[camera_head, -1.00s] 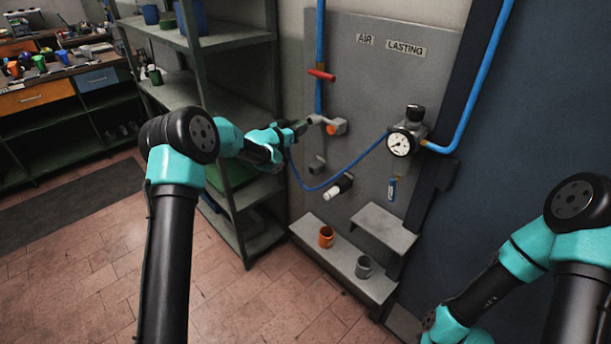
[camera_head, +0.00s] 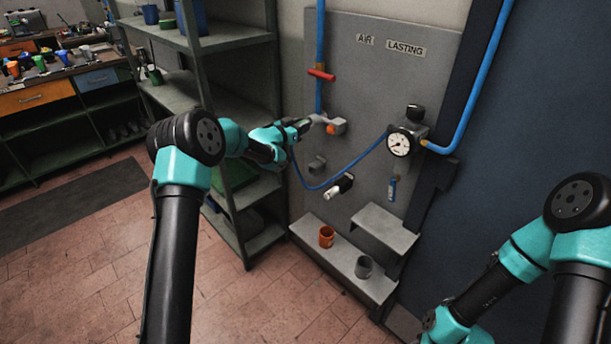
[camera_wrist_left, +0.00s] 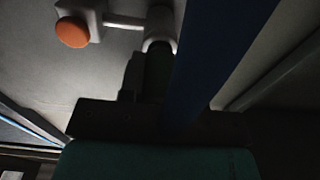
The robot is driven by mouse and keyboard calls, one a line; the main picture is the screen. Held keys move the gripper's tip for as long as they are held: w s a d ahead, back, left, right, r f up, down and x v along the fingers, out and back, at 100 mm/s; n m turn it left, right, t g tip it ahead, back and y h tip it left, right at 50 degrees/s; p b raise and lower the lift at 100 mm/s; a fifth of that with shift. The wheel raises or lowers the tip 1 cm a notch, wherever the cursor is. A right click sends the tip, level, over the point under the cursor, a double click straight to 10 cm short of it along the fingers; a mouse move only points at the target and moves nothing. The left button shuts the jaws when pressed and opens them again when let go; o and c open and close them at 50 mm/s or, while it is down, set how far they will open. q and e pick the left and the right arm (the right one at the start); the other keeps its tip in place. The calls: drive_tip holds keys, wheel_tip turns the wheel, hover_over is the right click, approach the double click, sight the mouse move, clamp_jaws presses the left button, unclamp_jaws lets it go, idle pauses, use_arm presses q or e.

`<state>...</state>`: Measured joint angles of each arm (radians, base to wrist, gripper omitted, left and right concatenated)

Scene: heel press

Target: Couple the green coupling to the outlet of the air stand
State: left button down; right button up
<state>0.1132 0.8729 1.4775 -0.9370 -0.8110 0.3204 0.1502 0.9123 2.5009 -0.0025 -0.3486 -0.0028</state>
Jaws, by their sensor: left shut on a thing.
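The air stand is a grey upright panel (camera_head: 350,60) with a blue pipe, a red valve handle (camera_head: 322,75) and a pale grey outlet (camera_head: 320,118). An orange round part (camera_head: 331,129) sits beside the outlet. My left gripper (camera_head: 304,124) is shut at the outlet's left side. In the left wrist view it holds the dark green coupling (camera_wrist_left: 157,75), whose far end meets the pale outlet (camera_wrist_left: 160,28) or lies right in front of it. I cannot tell whether they are joined. The blue hose (camera_head: 345,183) hangs from the gripper to the gauge unit. My right gripper is out of view.
A pressure gauge (camera_head: 400,144) is on the panel's right side. A black-and-white fitting (camera_head: 338,187) sticks out below the hose. An orange cup (camera_head: 326,236) and a grey cup (camera_head: 363,266) stand on the lower ledge (camera_head: 345,263). A green shelf rack (camera_head: 235,40) stands close on the left.

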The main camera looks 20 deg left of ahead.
use_arm(q)
drive_tip(key=shift+w+d, duration=0.25)
drive_tip(key=shift+w, duration=0.15)
drive_tip(key=c, duration=0.7)
unclamp_jaws()
drive_tip(key=shift+c, duration=0.2)
drive_tip(key=shift+s, duration=0.1)
drive_tip(key=v, duration=1.7)
drive_tip(key=shift+s, duration=0.15)
drive_tip(key=shift+f, duration=0.1)
